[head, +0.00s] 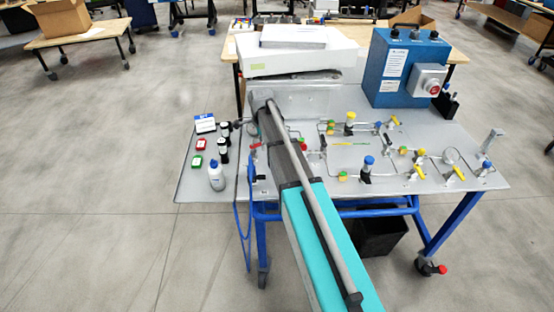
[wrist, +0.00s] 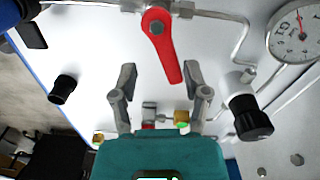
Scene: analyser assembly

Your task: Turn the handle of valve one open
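In the wrist view a valve with a red lever handle (wrist: 164,50) sits on a metal pipe at the top. The handle points down and slightly right from its pivot, across the pipe. My gripper (wrist: 159,74) is open, with one finger on each side of the handle's free end. Gaps show between the handle and both fingers; whether the fingers are level with it in depth I cannot tell. No label shows that this is valve one. In the head view my arm hides the gripper.
In the wrist view a gauge (wrist: 298,32) is at upper right and black knobs stand at right (wrist: 248,117) and left (wrist: 63,89). In the head view the grey panel (head: 440,135) carries pipes and yellow-handled valves, with a blue box (head: 405,62) behind and a bottle (head: 216,178) at left.

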